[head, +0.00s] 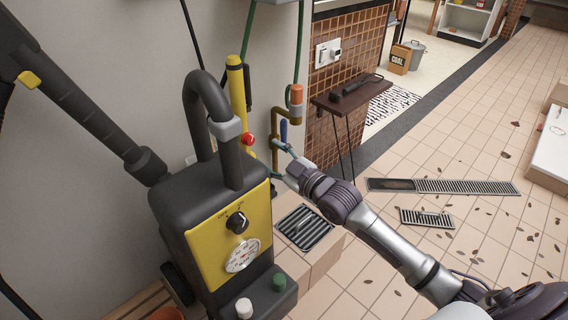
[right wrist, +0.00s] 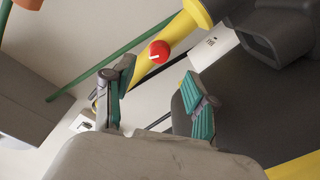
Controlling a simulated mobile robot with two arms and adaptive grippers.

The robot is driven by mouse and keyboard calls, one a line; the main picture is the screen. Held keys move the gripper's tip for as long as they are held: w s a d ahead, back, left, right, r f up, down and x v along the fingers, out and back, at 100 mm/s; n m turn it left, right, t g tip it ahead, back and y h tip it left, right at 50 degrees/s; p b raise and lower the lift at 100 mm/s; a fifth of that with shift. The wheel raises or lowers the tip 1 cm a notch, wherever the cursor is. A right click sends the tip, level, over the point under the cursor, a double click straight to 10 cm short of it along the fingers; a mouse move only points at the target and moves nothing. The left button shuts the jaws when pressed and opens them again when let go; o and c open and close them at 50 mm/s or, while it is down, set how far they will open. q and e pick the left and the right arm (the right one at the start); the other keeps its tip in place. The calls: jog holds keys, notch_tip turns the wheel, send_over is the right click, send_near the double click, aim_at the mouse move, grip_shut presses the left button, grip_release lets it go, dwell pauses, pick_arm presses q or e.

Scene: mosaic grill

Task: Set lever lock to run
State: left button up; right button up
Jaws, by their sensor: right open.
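The yellow and dark grey machine (head: 205,258) stands against the wall, with a black dial and a gauge on its front. A red round knob (head: 248,139) sits by the yellow tube (head: 236,85) beside the machine's handle. In the right wrist view the red knob (right wrist: 159,51) carries a white mark, and a small label plate (right wrist: 211,44) is near it, too small to read. I cannot tell for sure that this knob is the lever lock. My right gripper (head: 285,158) is open and empty, right of the knob; in its wrist view the fingers (right wrist: 155,98) are apart, below the knob.
A blue-handled valve (head: 284,130) on a brass pipe is close to my right gripper. The grey handle (head: 202,88) arches left of the knob. A small wall shelf (head: 350,93) stands behind.

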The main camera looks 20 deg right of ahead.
jog(key=v, duration=0.5)
jog(key=shift+s, duration=0.1)
dwell(0.5)
